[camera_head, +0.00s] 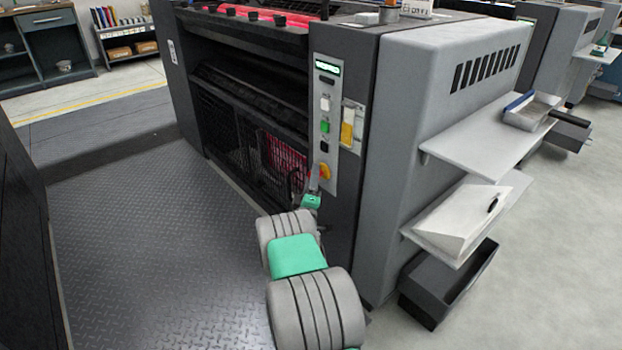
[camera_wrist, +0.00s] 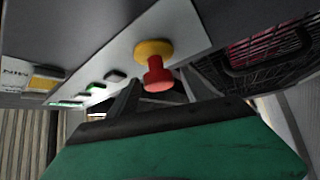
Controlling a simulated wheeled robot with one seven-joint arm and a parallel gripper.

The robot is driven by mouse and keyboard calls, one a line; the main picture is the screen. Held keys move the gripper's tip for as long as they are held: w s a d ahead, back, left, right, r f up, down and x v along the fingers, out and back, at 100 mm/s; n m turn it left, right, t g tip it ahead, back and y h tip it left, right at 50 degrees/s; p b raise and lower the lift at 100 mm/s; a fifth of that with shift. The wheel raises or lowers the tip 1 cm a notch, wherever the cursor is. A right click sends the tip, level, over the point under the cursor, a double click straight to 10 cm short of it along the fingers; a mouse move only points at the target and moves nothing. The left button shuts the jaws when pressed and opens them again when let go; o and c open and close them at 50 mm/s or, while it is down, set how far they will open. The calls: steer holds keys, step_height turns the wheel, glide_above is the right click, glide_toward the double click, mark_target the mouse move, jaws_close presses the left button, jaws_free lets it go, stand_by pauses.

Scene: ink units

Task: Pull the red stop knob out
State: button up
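The red stop knob (camera_wrist: 157,75) shows in the wrist view as a mushroom shape on a round yellow collar (camera_wrist: 153,48), on the pale control panel. In the head view the yellow collar (camera_head: 325,171) shows low on the panel, and the red part is hard to make out. My gripper (camera_wrist: 161,88) has its two dark fingers apart, one on each side of the knob's lower part in the wrist view. I cannot tell whether either finger touches it. In the head view my gripper (camera_head: 311,188) is just below the knob, partly hidden by my wrist.
The control panel (camera_head: 325,85) has white, green and black buttons above the knob. A black mesh guard with a red part (camera_head: 283,155) lies left of it. Grey shelves (camera_head: 480,140) stick out at the machine's right. The patterned metal floor (camera_head: 160,240) at left is clear.

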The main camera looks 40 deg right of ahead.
steer(key=shift+s, duration=0.1)
steer(key=v, duration=0.7)
steer(key=shift+s+a, duration=0.2)
steer(key=shift+a, duration=0.05)
